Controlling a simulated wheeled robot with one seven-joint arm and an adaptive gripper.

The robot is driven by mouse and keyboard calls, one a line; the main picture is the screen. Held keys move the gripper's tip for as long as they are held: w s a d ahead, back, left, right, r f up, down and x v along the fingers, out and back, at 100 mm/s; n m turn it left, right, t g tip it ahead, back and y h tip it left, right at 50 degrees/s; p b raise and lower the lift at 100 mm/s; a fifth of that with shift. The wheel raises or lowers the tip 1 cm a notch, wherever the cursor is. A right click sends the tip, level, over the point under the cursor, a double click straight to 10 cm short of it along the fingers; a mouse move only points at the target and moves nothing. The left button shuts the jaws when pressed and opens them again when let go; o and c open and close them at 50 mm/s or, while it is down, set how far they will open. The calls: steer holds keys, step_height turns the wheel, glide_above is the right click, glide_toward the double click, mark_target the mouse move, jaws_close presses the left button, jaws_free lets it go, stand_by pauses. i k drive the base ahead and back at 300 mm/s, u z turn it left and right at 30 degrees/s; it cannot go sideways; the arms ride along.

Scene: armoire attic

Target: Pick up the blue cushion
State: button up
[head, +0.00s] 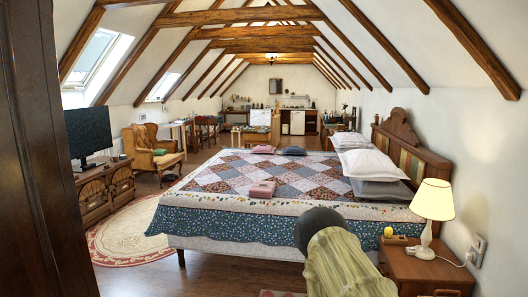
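No cushion that is plainly blue shows in the head view. A small, flat, dark blue-grey item (292,150) lies near the far edge of the bed (225,220), on the patchwork quilt. It is too small to tell whether it is a cushion. A pink folded item (263,149) lies to its left, and another pink item (262,189) lies nearer on the quilt. A white pillow (368,164) and a grey pillow (382,190) rest at the headboard on the right. My gripper is not in view.
A dark wooden panel (40,150) fills the left edge. A striped, pale green object (345,265) stands close in front of the bed. A nightstand (425,268) with a lamp (432,205) is at right. Floor shows around the round rug (125,235) at left.

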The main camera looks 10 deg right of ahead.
mark_target(293, 150)
steer(key=z, duration=0.65)
steer(key=i, duration=2.75)
steer(key=u, duration=1.95)
steer(key=i, duration=2.8)
